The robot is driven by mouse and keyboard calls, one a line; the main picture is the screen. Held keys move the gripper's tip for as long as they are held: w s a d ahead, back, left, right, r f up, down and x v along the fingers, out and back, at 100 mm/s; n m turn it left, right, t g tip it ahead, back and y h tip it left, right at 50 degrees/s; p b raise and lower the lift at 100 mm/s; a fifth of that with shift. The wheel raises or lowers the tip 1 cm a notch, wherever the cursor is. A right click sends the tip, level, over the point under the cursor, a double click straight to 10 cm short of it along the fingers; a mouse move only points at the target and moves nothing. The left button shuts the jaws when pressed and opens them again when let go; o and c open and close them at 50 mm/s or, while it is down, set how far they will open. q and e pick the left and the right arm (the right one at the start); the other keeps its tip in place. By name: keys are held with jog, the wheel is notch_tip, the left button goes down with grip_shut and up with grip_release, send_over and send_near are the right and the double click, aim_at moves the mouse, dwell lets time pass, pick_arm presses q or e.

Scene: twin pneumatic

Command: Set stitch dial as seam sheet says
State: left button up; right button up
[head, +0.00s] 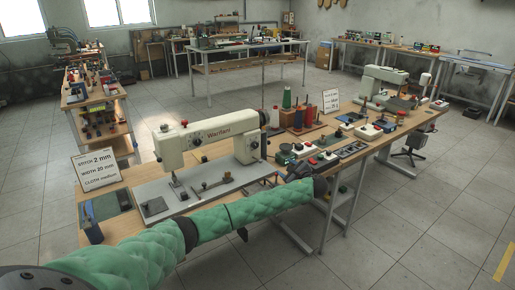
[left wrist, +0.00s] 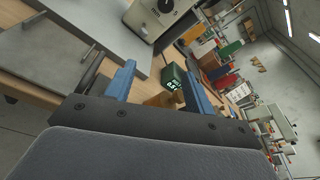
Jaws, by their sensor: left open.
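The seam sheet (head: 97,168) stands at the table's left end and reads stitch 2 mm, width 20 mm, cloth medium. A cream sewing machine (head: 215,131) stands on a grey bed plate behind my left arm. In the left wrist view, a round dark dial (left wrist: 163,7) with light marks shows on the machine's cream end, at the top edge; its setting is too small to read. My left gripper (head: 298,169) is over the table's front edge, right of the machine. Its blue fingers (left wrist: 158,72) are open and apart from the dial. My right gripper is not in view.
A green box with a lit display (left wrist: 172,82) shows between and beyond my left fingers. Small boxes (head: 325,158), thread spools (head: 286,98) and a second sewing machine (head: 384,82) crowd the table to the right. The floor in front is clear.

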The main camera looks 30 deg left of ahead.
pick_arm(q)
notch_tip(320, 180, up, 3)
jog(key=w+a+y, duration=0.1)
jog(key=a, duration=0.2)
jog(key=m+y, duration=0.2)
jog(key=m, duration=0.2)
send_near(256, 147)
jog(key=shift+g, duration=0.3)
jog(key=p+x, duration=0.1)
jog(key=x, duration=0.2)
jog(key=p+x, duration=0.1)
jog(key=x, duration=0.2)
jog(key=p+x, duration=0.1)
jog(key=x, duration=0.2)
jog(key=shift+w+d+r, duration=0.15)
jog(key=shift+w+r, duration=0.05)
jog(key=shift+r, duration=0.05)
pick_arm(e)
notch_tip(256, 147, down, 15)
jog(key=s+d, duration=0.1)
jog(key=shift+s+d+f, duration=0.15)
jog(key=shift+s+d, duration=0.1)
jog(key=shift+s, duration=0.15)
pick_arm(q)
jog(key=shift+c, duration=0.4)
jog(key=c, duration=0.9)
jog(key=shift+f, duration=0.1)
